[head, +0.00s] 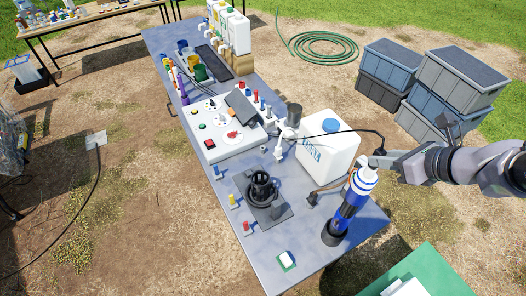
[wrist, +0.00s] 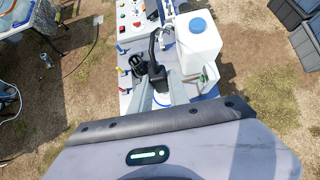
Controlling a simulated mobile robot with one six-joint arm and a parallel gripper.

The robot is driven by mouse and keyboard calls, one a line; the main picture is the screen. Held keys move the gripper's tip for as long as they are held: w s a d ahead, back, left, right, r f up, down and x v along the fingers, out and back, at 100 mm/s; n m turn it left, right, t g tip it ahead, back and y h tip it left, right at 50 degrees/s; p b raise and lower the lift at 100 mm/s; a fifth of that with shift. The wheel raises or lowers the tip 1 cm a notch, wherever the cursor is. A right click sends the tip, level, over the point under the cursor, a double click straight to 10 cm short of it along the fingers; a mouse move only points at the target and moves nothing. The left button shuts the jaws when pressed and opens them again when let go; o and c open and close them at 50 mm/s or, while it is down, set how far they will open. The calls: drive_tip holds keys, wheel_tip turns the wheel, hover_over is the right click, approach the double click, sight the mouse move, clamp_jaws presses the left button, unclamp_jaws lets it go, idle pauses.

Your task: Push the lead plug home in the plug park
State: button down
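My gripper (head: 374,161) reaches in from the right in the head view, near the top of an upright blue-and-white cylinder (head: 350,200). A black cable loops over the white jug and ends at my gripper.
The white jug (head: 327,144) with a blue cap stands close left of my gripper. A black holder (head: 262,186) on a dark plate and the control panel (head: 222,125) are farther left. Grey crates (head: 455,85) stand on the ground behind.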

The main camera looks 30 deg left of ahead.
wheel_tip(320, 180, up, 7)
drive_tip(key=p, duration=0.6)
drive_tip(key=shift+f, duration=0.1)
